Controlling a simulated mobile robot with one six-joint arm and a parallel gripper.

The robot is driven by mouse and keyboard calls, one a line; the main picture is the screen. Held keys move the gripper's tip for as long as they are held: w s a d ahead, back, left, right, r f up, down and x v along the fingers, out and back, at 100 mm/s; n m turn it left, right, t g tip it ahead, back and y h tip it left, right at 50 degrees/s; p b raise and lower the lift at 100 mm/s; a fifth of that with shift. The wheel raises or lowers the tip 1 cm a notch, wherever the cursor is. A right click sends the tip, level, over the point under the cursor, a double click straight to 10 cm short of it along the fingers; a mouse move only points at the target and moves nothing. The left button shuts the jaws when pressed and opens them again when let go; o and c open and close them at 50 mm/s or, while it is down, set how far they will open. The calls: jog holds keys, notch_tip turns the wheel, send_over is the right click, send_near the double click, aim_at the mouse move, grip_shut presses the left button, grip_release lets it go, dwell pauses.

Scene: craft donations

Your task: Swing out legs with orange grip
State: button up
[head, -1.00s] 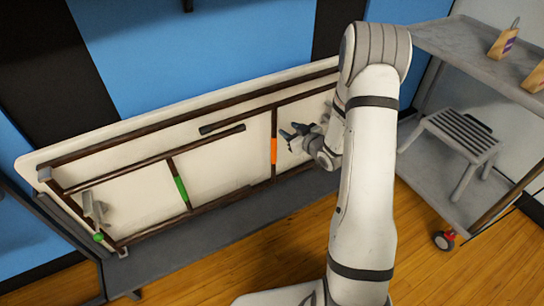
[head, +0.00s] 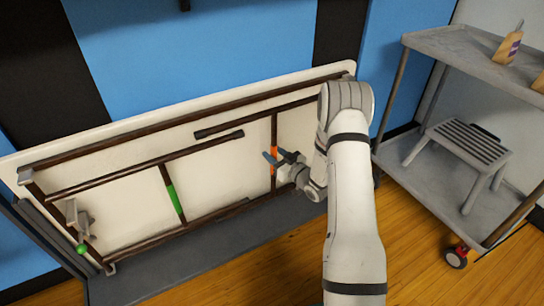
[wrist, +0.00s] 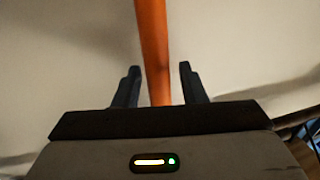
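A folding table (head: 120,190) stands on its side against the wall, its cream underside facing me and its dark legs folded flat. One leg bar carries an orange grip (head: 274,154) on the right; another carries a green grip (head: 175,199) on the left. My gripper (head: 279,157) is at the orange grip in the head view. In the wrist view the orange grip (wrist: 154,45) runs between the two open fingers of my gripper (wrist: 158,85), with visible gaps on both sides.
A green knob (head: 82,249) is at the table's lower left. Wooden floor is open in front.

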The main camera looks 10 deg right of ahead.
jog(key=shift+w+a, duration=0.1)
jog(key=shift+w, duration=0.05)
jog(key=shift+c, duration=0.5)
grip_shut()
